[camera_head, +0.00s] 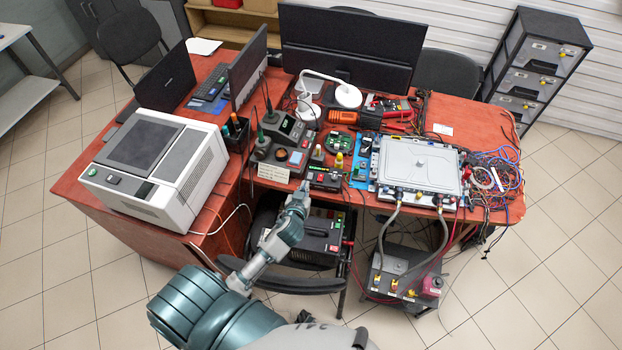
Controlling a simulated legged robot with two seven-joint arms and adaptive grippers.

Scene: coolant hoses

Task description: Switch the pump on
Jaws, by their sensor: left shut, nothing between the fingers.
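My left gripper (302,188) is shut and empty at the front edge of the red desk. Its tip is close to a small black control box (326,180) with coloured buttons; I cannot tell whether they touch. A dark grey unit (392,268) with yellow and red fittings stands low in front of the desk, at the right. It looks like the pump, but I see no clear label. Two grey hoses (440,245) run from it up to a flat silver case (420,165) on the desk. Its switch cannot be made out. My right gripper is not in view.
The red desk (75,188) carries a white boxy machine (150,165), monitors (350,45), lamps and several small instruments. Loose coloured wires (497,178) hang at its right end. A dark chair (300,284) and a black power unit (318,240) sit beneath my left arm.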

